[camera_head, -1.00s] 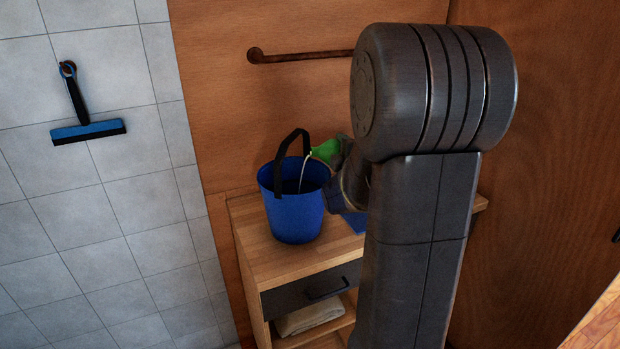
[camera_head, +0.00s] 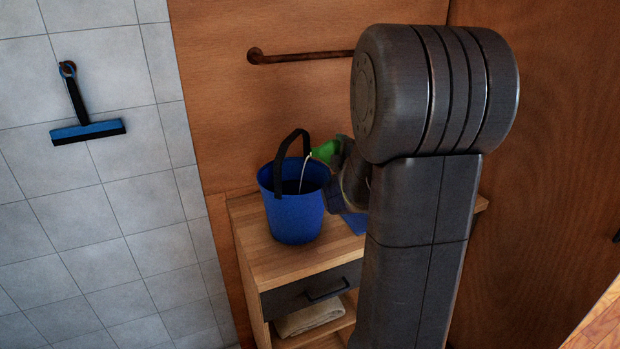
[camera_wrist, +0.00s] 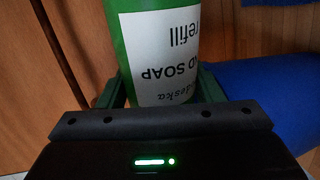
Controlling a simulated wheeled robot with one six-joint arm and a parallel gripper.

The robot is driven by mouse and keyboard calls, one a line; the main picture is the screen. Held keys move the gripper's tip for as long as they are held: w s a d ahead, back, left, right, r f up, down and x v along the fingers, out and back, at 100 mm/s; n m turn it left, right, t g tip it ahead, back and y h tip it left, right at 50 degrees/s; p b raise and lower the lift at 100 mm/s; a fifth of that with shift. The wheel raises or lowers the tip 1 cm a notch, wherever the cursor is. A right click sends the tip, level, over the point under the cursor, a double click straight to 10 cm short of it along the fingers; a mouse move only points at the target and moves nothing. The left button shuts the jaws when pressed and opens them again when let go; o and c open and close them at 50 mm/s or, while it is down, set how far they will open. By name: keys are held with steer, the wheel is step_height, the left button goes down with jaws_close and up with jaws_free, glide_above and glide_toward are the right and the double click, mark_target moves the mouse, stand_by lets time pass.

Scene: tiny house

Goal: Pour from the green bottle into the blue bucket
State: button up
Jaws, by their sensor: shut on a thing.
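The blue bucket (camera_head: 296,215) stands upright on the wooden cabinet top, its black handle raised. The green bottle (camera_head: 325,151) is tilted at the bucket's upper right, its mouth toward the bucket. A thin pale stream runs from it down into the bucket. In the wrist view the green bottle (camera_wrist: 118,50) fills the middle, with a white soap refill label upside down. My gripper (camera_wrist: 158,88) is shut on the bottle. The bucket also shows at the right of the wrist view (camera_wrist: 285,95). In the head view my arm hides most of the gripper and bottle.
The wooden cabinet (camera_head: 262,256) has a dark drawer (camera_head: 312,288) and a folded towel (camera_head: 310,316) on its shelf. A flat blue item (camera_head: 355,222) lies right of the bucket. A rail (camera_head: 302,57) and a squeegee (camera_head: 85,115) are on the walls.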

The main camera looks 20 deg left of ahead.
stand_by(0.9)
steer(key=shift+r+p, duration=0.4)
steer(key=shift+p, duration=0.25)
steer(key=m+p, duration=0.1)
steer(key=p, duration=0.2)
steer(key=shift+r+m+p, duration=0.2)
steer(key=shift+m+p, duration=0.2)
steer(key=shift+f+m+y+b, duration=0.3)
steer(key=shift+f+b, duration=0.05)
steer(key=shift+b, duration=0.05)
steer(key=shift+a+r+m+b, duration=0.1)
steer(key=shift+r+m+b, duration=0.05)
steer(key=shift+m+b, duration=0.3)
steer(key=shift+s+a+f+m+b, duration=0.1)
steer(key=shift+f+m+b, duration=0.15)
steer(key=shift+m+b, duration=0.25)
steer(key=shift+y, duration=0.3)
